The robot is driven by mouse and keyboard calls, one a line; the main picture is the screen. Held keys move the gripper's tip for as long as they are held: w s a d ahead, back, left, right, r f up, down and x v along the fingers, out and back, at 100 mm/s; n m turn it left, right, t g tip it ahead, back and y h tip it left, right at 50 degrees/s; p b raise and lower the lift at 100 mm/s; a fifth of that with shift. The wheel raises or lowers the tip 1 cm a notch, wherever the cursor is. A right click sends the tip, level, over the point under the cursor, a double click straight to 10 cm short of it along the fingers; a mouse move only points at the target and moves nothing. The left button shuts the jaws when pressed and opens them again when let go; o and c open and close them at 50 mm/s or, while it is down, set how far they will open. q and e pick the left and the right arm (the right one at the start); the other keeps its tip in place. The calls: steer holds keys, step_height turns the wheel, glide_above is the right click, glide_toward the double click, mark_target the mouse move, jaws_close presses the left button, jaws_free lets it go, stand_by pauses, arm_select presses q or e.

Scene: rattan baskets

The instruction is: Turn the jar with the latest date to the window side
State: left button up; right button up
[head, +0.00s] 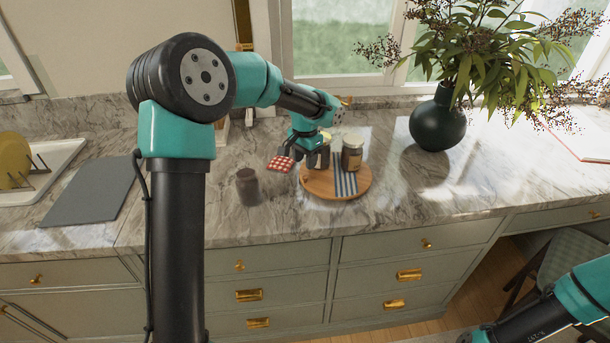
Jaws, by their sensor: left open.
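A jar with a dark lid and a pale label (352,152) stands upright on a round wooden board (330,194). A darker jar (322,157) stands to its left, partly hidden by my left gripper. Another dark brown jar (247,187) stands on the counter left of the board. My left gripper (304,158) is open, at the board's left back part, close beside the darker jar; I cannot tell if they touch. The dates are too small to read. The window (345,45) is behind the counter.
A red checked cloth (281,164) is left of the gripper. A dark vase with a plant (437,122) stands at the back right. A grey mat (88,192) lies left. The front right counter is clear.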

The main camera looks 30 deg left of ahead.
mark_target(305, 177)
arm_select(q)
step_height(305, 177, down, 6)
steer(key=shift+f, duration=0.15)
stand_by(0.3)
jaws_close()
stand_by(0.4)
